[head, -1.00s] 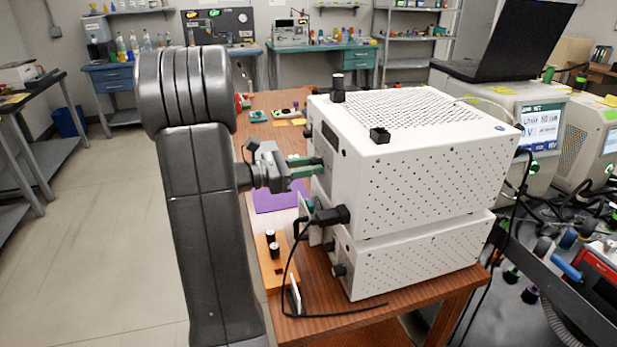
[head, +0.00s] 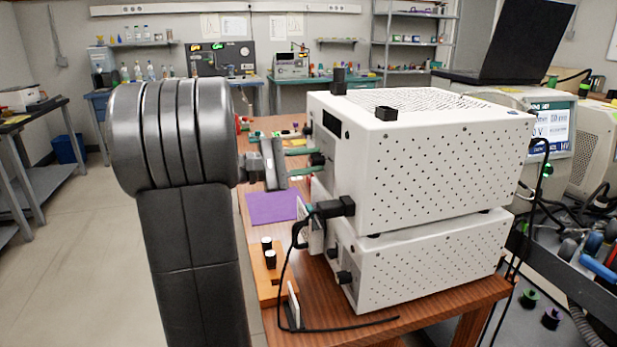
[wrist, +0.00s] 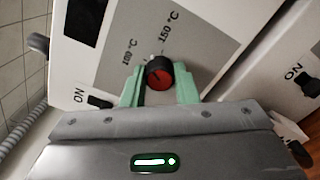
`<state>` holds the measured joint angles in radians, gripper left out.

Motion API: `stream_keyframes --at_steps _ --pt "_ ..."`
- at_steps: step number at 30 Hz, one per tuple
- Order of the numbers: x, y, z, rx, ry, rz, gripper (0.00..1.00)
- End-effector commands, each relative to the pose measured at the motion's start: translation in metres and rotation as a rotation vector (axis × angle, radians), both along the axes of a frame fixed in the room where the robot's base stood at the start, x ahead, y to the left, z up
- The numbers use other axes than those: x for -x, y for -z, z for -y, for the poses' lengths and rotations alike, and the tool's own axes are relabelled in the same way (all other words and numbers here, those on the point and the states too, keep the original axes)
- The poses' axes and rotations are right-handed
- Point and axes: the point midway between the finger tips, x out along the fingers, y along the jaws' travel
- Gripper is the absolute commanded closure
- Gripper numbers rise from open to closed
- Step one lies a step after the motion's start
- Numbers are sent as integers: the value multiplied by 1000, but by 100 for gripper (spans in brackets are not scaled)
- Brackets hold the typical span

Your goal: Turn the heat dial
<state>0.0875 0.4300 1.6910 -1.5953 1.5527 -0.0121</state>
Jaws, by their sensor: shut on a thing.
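In the head view my gripper (head: 302,162) reaches the front of the upper white box (head: 430,160). The dial shows there only as a dark knob, partly hidden by the fingers.
A lower white box (head: 420,260) sits under the upper one on the wooden table (head: 430,295). A black plug and cable (head: 337,207) stick out below my gripper. "ON" switches (wrist: 98,102) flank the dial. A purple mat (head: 272,207) lies behind.

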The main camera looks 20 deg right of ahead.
Motion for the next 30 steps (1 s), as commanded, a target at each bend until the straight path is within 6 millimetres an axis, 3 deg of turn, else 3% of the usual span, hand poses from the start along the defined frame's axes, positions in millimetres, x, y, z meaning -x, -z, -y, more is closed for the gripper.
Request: stream_keyframes --at_steps 1,15,30 --pt "0 7 0 3 -1 46 96" --pt "0 6 0 26 0 462 96" --pt "0 3 0 38 1 682 96"
